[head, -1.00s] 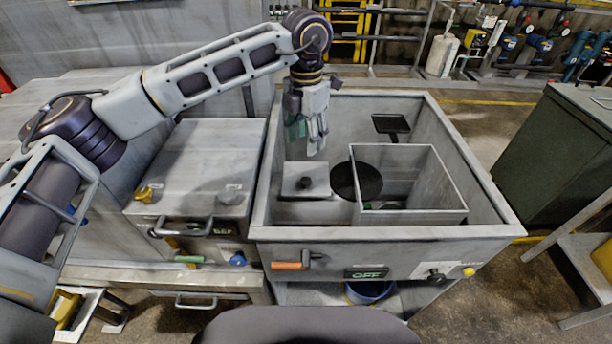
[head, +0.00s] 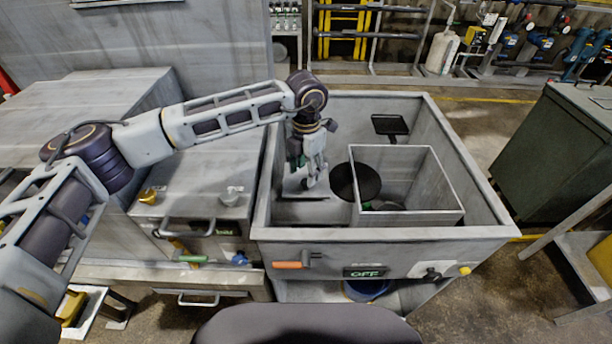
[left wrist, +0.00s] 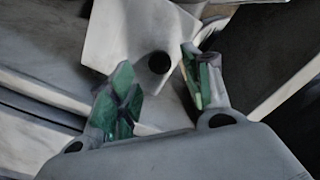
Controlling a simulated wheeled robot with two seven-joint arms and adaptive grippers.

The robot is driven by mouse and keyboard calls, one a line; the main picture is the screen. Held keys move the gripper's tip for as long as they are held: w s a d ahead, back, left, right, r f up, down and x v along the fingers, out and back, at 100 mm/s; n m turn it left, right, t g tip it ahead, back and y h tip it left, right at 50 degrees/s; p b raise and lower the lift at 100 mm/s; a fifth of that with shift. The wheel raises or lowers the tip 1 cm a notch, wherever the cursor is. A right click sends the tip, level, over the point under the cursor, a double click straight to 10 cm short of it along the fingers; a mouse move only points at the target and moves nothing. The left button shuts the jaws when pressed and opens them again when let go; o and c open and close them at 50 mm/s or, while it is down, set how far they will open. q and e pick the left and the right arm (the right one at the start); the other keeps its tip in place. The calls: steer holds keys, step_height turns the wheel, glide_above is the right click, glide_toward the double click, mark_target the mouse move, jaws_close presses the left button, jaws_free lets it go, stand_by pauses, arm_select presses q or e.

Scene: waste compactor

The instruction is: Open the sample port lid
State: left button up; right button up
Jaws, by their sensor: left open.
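The sample port lid (head: 291,186) is a pale square plate inside the left part of the grey bin, partly hidden by my gripper in the head view. In the left wrist view the lid (left wrist: 112,38) is tilted in the picture, with a round dark knob (left wrist: 159,62) near its lower edge. My left gripper (head: 310,180) points down over the lid. Its green-padded fingers (left wrist: 155,62) are open, one on either side of the knob in the wrist picture. I cannot tell whether they touch it. My right gripper is not in view.
The bin wall (head: 440,233) surrounds the lid. A square open box (head: 432,195) and a round black disc (head: 368,181) lie to its right. A black plate (head: 390,125) sits at the back. A panel with handles (head: 185,227) stands to the left.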

mark_target(306, 176)
arm_select(q)
steer(key=shift+f+p, duration=0.35)
steer(key=shift+f, duration=1.55)
steer(key=shift+c, duration=0.2)
jaws_close()
